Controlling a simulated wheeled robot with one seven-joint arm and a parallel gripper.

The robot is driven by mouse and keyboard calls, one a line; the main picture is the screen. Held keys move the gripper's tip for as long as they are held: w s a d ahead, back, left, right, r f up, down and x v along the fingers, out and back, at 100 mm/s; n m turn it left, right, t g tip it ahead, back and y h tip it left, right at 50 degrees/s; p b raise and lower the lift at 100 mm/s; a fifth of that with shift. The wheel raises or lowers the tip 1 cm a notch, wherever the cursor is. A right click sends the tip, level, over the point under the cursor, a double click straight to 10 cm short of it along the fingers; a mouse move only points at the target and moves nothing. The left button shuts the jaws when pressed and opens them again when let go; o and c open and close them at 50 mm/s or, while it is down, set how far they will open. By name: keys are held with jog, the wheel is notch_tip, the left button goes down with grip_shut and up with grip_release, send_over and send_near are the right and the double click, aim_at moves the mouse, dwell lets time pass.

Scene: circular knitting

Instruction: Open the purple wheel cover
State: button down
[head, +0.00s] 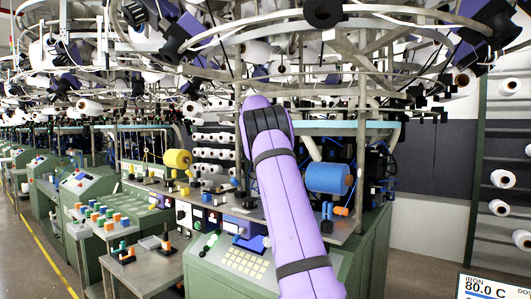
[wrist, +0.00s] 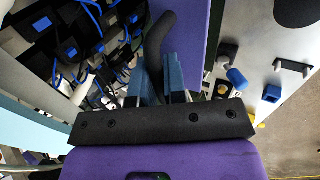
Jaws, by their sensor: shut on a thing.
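In the wrist view, a flat purple panel (wrist: 197,40), which looks like the wheel cover, stands at the top centre. A curved black handle (wrist: 157,38) runs along its left edge. My gripper (wrist: 160,76) reaches up from the bottom, its blue-grey fingers closed around the lower part of the handle.
In the head view, a blue spool (head: 328,178) stands right of my arm and a yellow spool (head: 177,159) left of it. A green control console (head: 245,262) is below. A metal ring frame with cones hangs overhead. Black and blue mechanisms (wrist: 85,45) crowd the wrist view's left.

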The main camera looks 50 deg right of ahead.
dwell(0.3)
jog(key=c, duration=1.4)
grip_release()
jog(key=shift+c, duration=0.2)
jog(key=v, duration=1)
jog(key=shift+a+r, duration=0.15)
jog(key=shift+r, duration=0.2)
